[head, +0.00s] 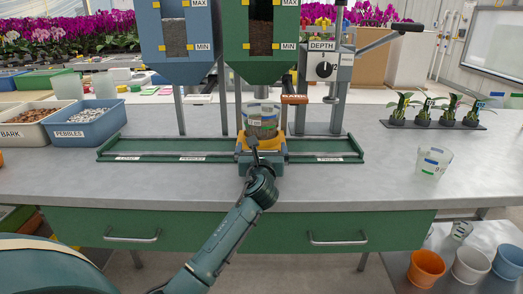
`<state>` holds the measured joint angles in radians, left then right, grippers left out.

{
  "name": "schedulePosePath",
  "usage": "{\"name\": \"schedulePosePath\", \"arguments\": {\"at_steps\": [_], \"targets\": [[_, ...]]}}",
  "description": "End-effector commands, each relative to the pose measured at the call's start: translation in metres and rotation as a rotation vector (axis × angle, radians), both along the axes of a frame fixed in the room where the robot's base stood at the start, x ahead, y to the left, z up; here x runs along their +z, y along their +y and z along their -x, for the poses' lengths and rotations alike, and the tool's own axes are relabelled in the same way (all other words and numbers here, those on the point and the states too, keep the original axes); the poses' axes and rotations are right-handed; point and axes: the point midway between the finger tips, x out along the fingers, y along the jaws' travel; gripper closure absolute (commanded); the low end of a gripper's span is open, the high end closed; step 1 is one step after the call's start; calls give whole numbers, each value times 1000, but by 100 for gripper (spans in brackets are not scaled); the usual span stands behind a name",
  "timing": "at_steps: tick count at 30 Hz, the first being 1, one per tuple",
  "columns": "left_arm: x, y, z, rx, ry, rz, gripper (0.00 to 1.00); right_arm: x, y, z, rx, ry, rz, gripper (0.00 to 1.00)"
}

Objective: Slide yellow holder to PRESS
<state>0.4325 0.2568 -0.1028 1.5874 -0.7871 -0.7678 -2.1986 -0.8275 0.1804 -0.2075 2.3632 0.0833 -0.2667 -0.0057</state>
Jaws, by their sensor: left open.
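The yellow holder (273,144) sits on the green slide rail (215,148), below the green hopper. A clear pot (264,118) with blue and green marks stands in it. The PRESS label (329,160) is on the rail's right part, to the right of the holder. My left gripper (252,146) is at the front of the holder, its small fingers open. I cannot tell whether they touch the holder. My right gripper is not in view.
The press (322,68) with its DEPTH dial and lever stands behind the rail's right part. Blue hopper (185,40) and green hopper (262,40) hang above the rail. A clear cup (434,161) and potted seedlings (434,114) stand to the right. A pebbles bin (88,130) is at left.

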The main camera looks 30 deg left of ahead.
Motion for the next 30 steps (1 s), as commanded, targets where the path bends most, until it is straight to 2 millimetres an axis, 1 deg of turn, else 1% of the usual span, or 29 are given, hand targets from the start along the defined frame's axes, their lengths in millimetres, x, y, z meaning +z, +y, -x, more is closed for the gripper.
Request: {"name": "schedulePosePath", "arguments": {"at_steps": [1,2,15,18,22,25,30], "targets": [[0,0,0,0,0,0,2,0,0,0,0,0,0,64],[0,0,0,0,0,0,5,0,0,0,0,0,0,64],[0,-1,0,-1,-1,1,41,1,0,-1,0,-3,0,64],[0,-1,0,-2,0,1,47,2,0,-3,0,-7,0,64],[0,-3,-1,-3,0,1,48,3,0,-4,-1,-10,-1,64],[0,-8,-4,-4,1,2,48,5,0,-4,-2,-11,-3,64],[2,-27,-15,-5,1,3,47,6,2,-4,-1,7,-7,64]]}}
